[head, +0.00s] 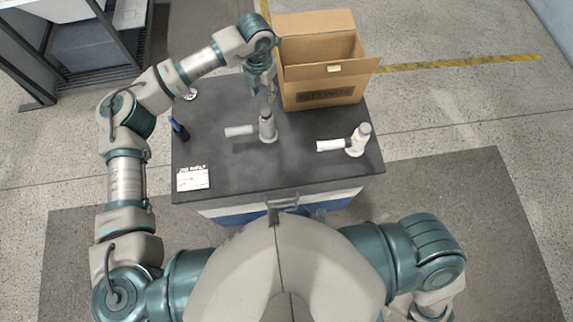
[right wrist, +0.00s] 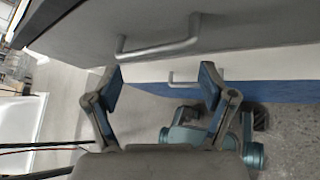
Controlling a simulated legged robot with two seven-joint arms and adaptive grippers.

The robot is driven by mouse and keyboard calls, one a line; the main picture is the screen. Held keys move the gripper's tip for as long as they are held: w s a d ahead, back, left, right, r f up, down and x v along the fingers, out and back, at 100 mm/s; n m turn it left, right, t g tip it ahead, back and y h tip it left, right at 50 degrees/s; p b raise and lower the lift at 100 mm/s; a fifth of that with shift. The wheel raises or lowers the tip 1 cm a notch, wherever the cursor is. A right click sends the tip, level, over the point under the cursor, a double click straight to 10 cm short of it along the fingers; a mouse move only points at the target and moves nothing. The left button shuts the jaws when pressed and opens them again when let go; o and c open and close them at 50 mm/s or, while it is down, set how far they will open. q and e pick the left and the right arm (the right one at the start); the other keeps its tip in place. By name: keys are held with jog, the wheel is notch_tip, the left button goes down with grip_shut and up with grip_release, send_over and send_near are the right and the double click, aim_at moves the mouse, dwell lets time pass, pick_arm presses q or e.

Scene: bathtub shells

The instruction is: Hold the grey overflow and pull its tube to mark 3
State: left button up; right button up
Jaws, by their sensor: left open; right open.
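The grey overflow (head: 267,127) stands upright on the dark tabletop, with its pale tube (head: 239,131) sticking out to the left. A second, white overflow (head: 359,140) stands to its right, its white tube (head: 333,145) also pointing left. My left gripper (head: 262,92) is open, pointing down just above and behind the grey overflow's top, and seems apart from it. My right gripper (right wrist: 158,82) is open and empty in the right wrist view, in front of the cabinet drawers. It is not visible in the head view. Marks on the tube are too small to read.
An open cardboard box (head: 322,90) stands at the table's back right. A white printed card (head: 193,179) lies at the front left, and a dark blue tool (head: 180,130) at the left edge. A drawer handle (right wrist: 158,48) is close to my right gripper.

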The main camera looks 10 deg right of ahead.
notch_tip(320, 180, up, 6)
jog(key=a+n+y, duration=0.1)
jog(key=a+n, duration=0.2)
jog(key=t+h, duration=0.3)
jog(key=t, duration=0.3)
send_near(269, 128)
jog(key=shift+n, duration=0.3)
jog(key=x, duration=1.2)
jog(key=shift+w+f, duration=0.25)
jog(key=shift+w, duration=0.05)
